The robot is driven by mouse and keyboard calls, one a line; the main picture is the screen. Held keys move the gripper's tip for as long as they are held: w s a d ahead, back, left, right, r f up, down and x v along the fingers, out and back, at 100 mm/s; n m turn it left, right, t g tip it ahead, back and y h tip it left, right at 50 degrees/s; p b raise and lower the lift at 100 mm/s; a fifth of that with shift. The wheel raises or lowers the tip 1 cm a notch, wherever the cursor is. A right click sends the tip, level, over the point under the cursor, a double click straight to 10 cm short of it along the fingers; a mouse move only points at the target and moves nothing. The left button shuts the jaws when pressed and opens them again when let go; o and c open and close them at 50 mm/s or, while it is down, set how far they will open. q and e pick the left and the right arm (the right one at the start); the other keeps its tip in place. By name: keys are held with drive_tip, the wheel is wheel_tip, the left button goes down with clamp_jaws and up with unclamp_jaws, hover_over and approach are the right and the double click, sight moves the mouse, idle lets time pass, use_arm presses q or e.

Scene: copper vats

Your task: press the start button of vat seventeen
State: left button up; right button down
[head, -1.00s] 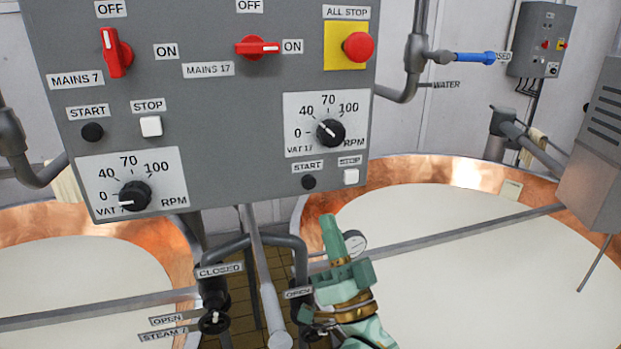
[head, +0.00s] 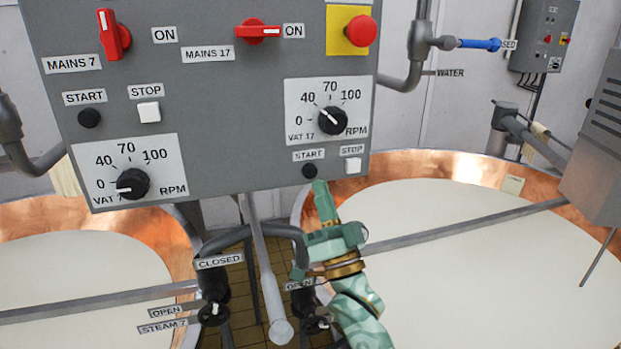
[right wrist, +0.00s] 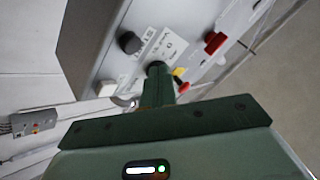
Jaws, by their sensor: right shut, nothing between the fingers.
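The black start button of vat seventeen (head: 309,171) sits near the lower right of the grey control panel (head: 230,95), left of the white stop button (head: 353,165) and below the vat 17 speed knob (head: 332,121). My right gripper (head: 320,187) is shut and empty, its green tip pointing up just below and right of the start button. I cannot tell whether it touches it. In the right wrist view the shut fingers (right wrist: 157,92) overlap the panel face (right wrist: 100,45). My left gripper is not in view.
The mains 17 switch (head: 257,32) and red all-stop button (head: 355,31) are higher on the panel. Vat 7's start button (head: 89,118) is at left. Pipes and valve handles (head: 213,313) stand below. Open vats (head: 450,240) lie on both sides.

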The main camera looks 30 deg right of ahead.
sight(310, 171)
drive_tip(key=shift+w+d, duration=0.15)
drive_tip(key=shift+w, duration=0.55)
drive_tip(key=shift+w+d, duration=0.15)
drive_tip(key=shift+w, duration=0.5)
idle(1.1)
drive_tip(key=shift+w+d, duration=0.1)
drive_tip(key=shift+w, duration=0.3)
